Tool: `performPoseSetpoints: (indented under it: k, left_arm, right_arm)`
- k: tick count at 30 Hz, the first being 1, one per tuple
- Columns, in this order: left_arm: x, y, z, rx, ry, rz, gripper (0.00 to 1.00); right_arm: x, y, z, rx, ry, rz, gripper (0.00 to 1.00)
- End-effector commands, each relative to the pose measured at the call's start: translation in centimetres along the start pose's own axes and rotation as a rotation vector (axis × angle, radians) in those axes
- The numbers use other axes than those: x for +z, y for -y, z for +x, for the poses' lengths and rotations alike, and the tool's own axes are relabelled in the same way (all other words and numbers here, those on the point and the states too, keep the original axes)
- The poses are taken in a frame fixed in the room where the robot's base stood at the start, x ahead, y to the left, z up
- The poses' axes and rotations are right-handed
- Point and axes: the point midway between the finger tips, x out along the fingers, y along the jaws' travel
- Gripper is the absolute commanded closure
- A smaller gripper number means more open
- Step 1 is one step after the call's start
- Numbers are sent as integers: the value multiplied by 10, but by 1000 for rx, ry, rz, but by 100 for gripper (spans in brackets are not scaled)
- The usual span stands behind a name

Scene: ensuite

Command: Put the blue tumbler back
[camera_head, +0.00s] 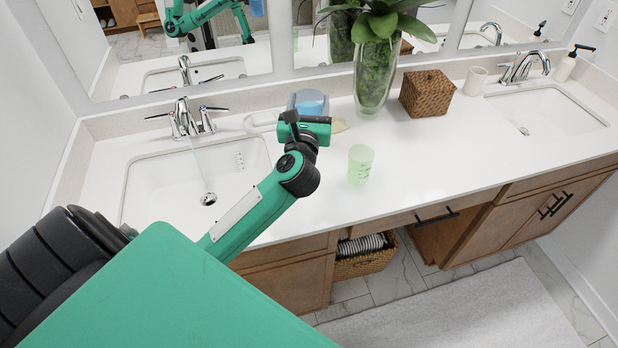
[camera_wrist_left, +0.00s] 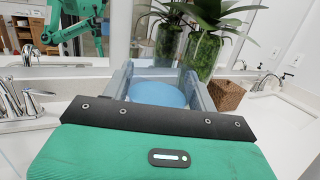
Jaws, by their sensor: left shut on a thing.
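The blue tumbler (camera_head: 313,102) is by the back of the counter between the left basin and the plant vase, partly hidden by my gripper. It also shows in the left wrist view as a blue round shape (camera_wrist_left: 158,94) between the two grey fingers. My left gripper (camera_head: 309,108) is shut on it; its fingers flank the tumbler in the wrist view (camera_wrist_left: 158,80). I cannot tell whether its base touches the counter. My right gripper is not in view.
A pale green tumbler (camera_head: 360,164) stands on the counter (camera_head: 430,155) to the right. Behind are a plant vase (camera_head: 375,78) and a wicker box (camera_head: 427,93). Water runs from the left faucet (camera_head: 186,120) into the left basin (camera_head: 160,180). The right counter front is clear.

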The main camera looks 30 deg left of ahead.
Motion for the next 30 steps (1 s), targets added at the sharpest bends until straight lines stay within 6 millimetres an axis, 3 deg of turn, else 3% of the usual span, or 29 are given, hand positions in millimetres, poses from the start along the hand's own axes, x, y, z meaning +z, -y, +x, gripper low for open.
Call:
performPoseSetpoints:
  k: [18,30]
  left_arm:
    - [-134,0,-21,-3,-2,6,87]
    - [-171,0,-26,-3,-2,5,87]
  right_arm:
    - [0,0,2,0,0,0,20]
    - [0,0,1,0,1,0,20]
